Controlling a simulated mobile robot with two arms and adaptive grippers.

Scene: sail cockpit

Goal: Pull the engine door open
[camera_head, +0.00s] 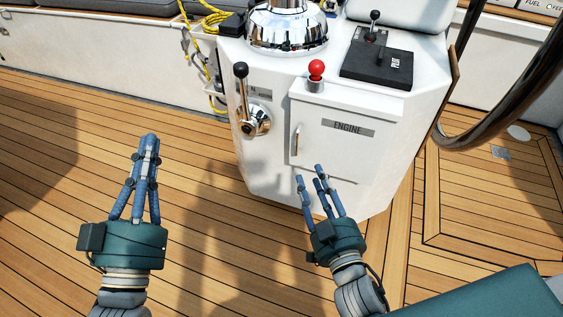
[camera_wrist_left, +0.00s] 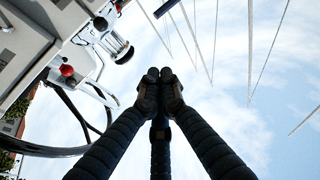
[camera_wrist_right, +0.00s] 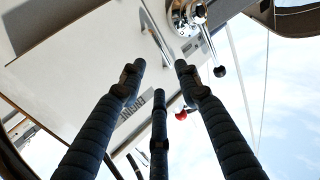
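The engine door (camera_head: 345,150) is a white panel labelled ENGINE on the front of the white console, and it looks shut. Its upright metal handle (camera_head: 297,140) is at the panel's left edge. In the right wrist view the handle (camera_wrist_right: 155,42) shows above the fingers. My right gripper (camera_head: 314,172) is open and empty, just below the handle and in front of the door's lower part; I cannot tell whether it touches. My left gripper (camera_head: 149,138) is shut and empty, over the deck left of the console. In the left wrist view its fingertips (camera_wrist_left: 160,76) meet.
A black-knobbed lever (camera_head: 242,85) on a round chrome mount is left of the door. A red-knobbed lever (camera_head: 316,75) stands above it. A dark wheel rim (camera_head: 500,100) curves at the right. The teak deck (camera_head: 60,160) is clear at the left.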

